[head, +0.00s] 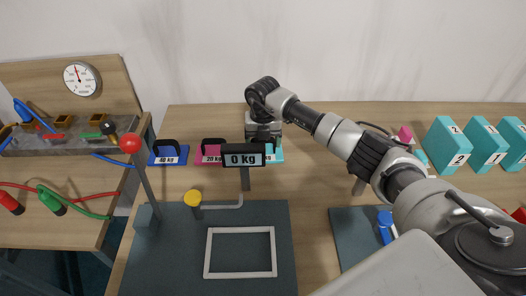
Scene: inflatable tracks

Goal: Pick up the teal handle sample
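The teal handle sample (277,154) lies on the table behind the "0 kg" display; only its right side shows clearly, and the display and my gripper hide the rest. My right gripper (263,138) points down directly over it, with its fingers at the handle's place. The fingertips are partly hidden, so I cannot tell whether they are open or closed around the handle. My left gripper is not in view.
A pink "20 kg" sample (208,154) and a blue "40 kg" sample (168,154) stand to the left. The "0 kg" display (244,155) stands in front. Teal numbered blocks (447,143) stand at right.

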